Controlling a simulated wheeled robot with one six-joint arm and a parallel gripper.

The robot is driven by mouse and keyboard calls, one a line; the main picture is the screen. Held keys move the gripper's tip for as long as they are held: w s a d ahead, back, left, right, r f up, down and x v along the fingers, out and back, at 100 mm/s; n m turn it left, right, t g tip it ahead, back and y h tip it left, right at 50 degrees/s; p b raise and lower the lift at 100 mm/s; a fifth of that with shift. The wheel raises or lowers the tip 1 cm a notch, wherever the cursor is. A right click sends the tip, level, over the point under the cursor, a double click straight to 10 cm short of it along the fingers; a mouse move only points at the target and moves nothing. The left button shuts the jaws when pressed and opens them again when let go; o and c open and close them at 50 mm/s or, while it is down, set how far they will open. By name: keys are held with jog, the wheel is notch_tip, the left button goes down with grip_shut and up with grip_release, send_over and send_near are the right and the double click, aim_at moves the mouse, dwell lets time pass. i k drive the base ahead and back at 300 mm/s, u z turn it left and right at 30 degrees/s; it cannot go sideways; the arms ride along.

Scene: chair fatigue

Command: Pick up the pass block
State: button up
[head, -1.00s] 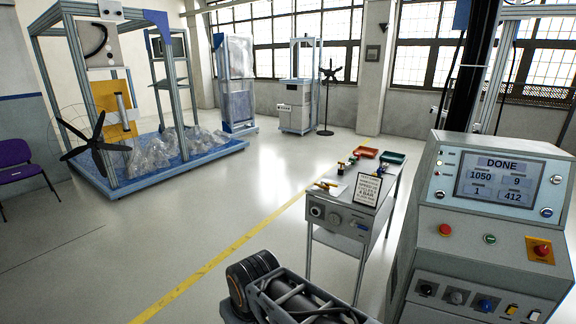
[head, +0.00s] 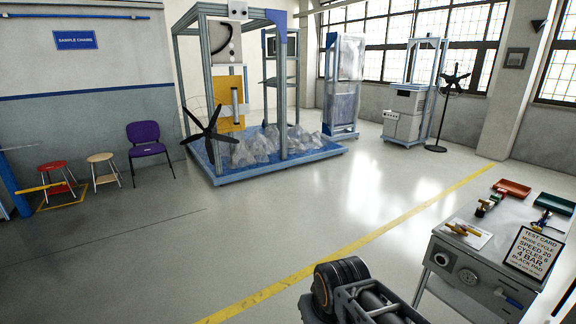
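I cannot pick out the pass block with certainty. The bench (head: 455,250) at the lower right bears several small items, too small to tell apart well. Yellow-handled pieces (head: 461,229) lie on a white sheet near its left end. A small dark piece with yellow and red parts (head: 485,207) stands behind them, and a blue and dark piece (head: 541,221) is at the right. Part of my arm shows at the bottom, left of the bench. My gripper is out of view.
A red tray (head: 513,187) and a green tray (head: 555,204) sit at the bench's back. A test card (head: 533,252) stands at its front. Left are a purple chair (head: 147,143), stools (head: 103,170) and a framed rig (head: 213,176). The middle floor is clear.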

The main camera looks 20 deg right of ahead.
aim_at(495, 197)
jog(key=z, duration=0.2)
jog(key=i, duration=2.45)
jog(key=z, duration=0.55)
jog(key=i, duration=2.45)
jog(key=z, duration=1.4)
jog(key=i, duration=1.3)
jog(key=z, duration=2.05)
jog(key=i, duration=1.15)
jog(key=z, duration=0.7)
jog(key=i, duration=0.65)
jog(key=z, duration=0.1)
